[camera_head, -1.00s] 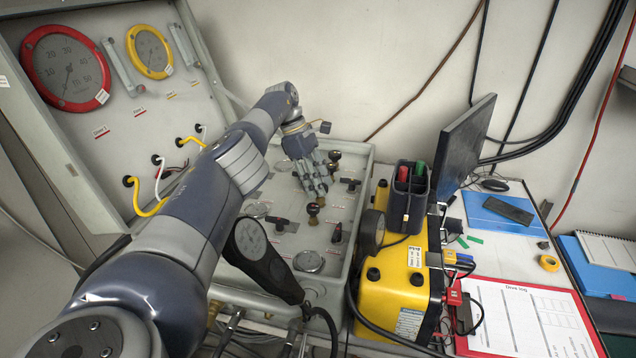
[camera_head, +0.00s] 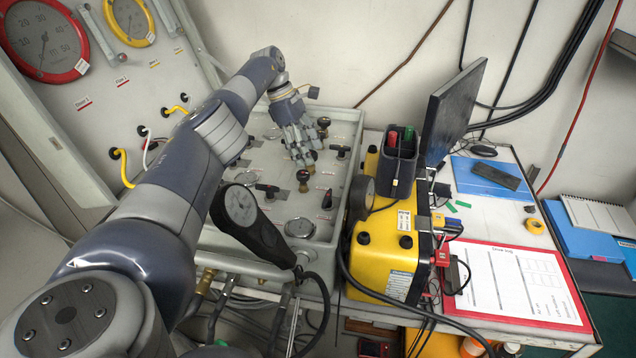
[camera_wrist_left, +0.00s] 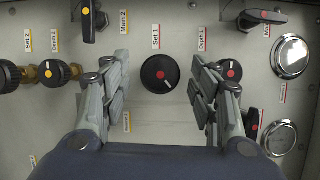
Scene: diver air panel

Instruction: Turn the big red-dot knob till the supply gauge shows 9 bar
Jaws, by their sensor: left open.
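In the left wrist view, a big black knob with a red dot (camera_wrist_left: 159,73) sits on the grey panel by a "Set 1" label. My left gripper (camera_wrist_left: 160,60) is open, one finger on each side of this knob, with gaps to both. In the head view my left gripper (camera_head: 302,160) is over the panel and hides part of it. A large red-rimmed gauge (camera_head: 45,38) and a yellow-rimmed gauge (camera_head: 130,18) are on the upright board. A small round gauge (camera_head: 299,227) is on the panel. I cannot tell which is the supply gauge or read it. My right gripper is out of view.
A smaller red-dot knob (camera_wrist_left: 230,72) is close beside the right finger; a yellow-dot knob (camera_wrist_left: 55,73) is at left. Black levers (camera_wrist_left: 262,17) stand on the panel. A black hand gauge (camera_head: 245,210) and a yellow box (camera_head: 385,255) are nearby.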

